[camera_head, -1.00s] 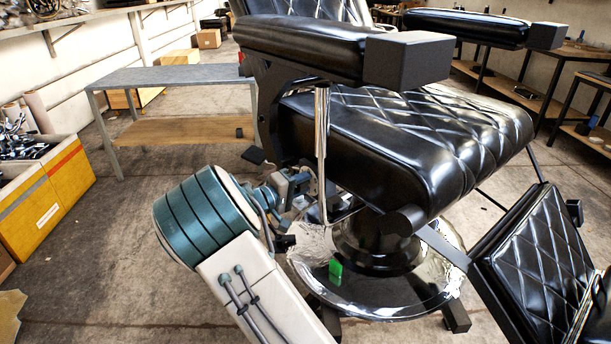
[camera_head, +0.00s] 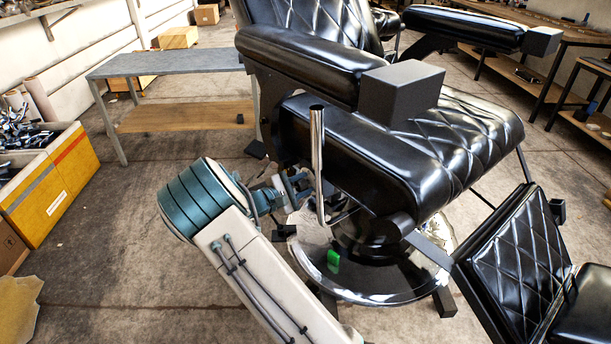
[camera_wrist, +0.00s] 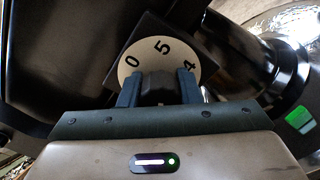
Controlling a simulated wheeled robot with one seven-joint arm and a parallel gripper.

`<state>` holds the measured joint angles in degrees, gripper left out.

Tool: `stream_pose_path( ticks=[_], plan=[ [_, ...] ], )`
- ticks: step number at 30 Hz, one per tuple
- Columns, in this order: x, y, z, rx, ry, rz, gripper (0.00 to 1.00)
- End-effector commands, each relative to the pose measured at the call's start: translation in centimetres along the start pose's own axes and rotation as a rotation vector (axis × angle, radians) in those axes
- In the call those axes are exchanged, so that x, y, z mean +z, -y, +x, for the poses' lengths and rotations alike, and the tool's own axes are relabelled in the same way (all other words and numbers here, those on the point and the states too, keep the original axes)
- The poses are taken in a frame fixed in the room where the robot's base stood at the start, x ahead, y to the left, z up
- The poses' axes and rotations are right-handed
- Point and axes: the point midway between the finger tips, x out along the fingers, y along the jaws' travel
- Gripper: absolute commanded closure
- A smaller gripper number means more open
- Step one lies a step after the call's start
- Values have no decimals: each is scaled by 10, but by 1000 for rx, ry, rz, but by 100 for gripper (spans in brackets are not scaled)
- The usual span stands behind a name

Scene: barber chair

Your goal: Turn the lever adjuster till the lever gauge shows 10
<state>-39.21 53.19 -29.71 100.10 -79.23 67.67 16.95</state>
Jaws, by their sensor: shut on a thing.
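In the wrist view, a round white dial (camera_wrist: 178,56) with black figures sits on a dark square plate (camera_wrist: 125,73). A 0, a 5 and a 4 show; its lower part is hidden, and I cannot make out a pointer. My gripper (camera_wrist: 158,88) has its fingers shut on a dark knob (camera_wrist: 158,80) in front of the dial. In the head view, my gripper (camera_head: 297,186) is low beside the chair's near side, partly behind the upright chrome lever (camera_head: 318,165); dial and knob are hidden there.
The black barber chair (camera_head: 400,145) stands on a round chrome base (camera_head: 375,285) bearing a small green patch (camera_head: 333,260). The armrest (camera_head: 320,62) overhangs near the lever. A metal table (camera_head: 170,70) and a yellow box (camera_head: 50,190) stand left. Open floor lies between.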

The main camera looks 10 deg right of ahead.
Motion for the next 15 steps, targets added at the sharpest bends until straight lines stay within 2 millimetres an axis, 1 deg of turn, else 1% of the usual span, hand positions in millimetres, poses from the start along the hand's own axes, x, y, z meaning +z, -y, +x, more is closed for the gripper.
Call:
stream_pose_path(
  ticks=[6,15],
  plan=[
    [0,-1,-1,-2,0,-120,92],
    [-1,1,-1,-2,2,-195,92]
  ],
)
